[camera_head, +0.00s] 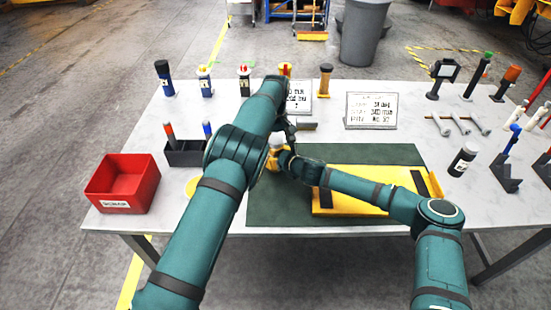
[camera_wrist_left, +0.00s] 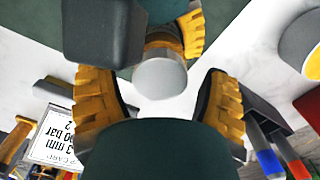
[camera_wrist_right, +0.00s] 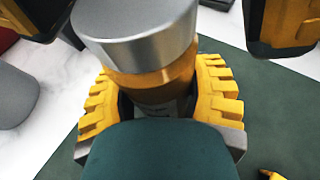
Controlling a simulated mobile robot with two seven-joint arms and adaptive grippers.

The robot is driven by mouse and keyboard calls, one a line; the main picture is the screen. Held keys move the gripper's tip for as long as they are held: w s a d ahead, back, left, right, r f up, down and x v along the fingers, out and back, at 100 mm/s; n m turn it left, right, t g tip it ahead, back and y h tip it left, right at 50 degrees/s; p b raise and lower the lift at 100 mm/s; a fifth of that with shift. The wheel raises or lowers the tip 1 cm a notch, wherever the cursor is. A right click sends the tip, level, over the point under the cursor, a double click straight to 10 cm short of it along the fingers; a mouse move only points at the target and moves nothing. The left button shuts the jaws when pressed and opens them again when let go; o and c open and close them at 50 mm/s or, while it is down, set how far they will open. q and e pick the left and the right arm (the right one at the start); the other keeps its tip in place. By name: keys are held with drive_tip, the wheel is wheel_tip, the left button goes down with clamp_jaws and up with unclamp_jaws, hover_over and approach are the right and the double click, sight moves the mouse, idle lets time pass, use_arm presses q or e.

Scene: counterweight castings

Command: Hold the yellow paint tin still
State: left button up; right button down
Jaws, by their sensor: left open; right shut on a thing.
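The yellow paint tin (camera_wrist_right: 155,80) has an orange-yellow body and a silver lid. In the right wrist view it stands between the yellow fingers of my right gripper (camera_wrist_right: 160,92), which is shut on it. In the head view the tin (camera_head: 276,142) is small and partly hidden by my arms. My left gripper (camera_wrist_left: 158,100) is open, its fingers apart on either side of the tin's pale round lid (camera_wrist_left: 160,78) in the left wrist view. I cannot tell whether they touch it. The left gripper's fingers also show at the top of the right wrist view.
A green mat (camera_head: 375,153) bears a yellow plate (camera_head: 345,203) with dark bars. A red bin (camera_head: 122,185) and a black holder (camera_head: 184,153) are at left. A sign (camera_head: 371,110), a dark cylinder (camera_head: 463,160) and several tools stand around. Bare table lies at front right.

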use_arm(q)
drive_tip(key=c, duration=1.3)
drive_tip(key=m, duration=0.3)
drive_tip(key=o, duration=1.3)
drive_tip(key=shift+c, duration=0.2)
drive_tip(key=shift+r, duration=2.3)
drive_tip(key=shift+s+d, duration=0.1)
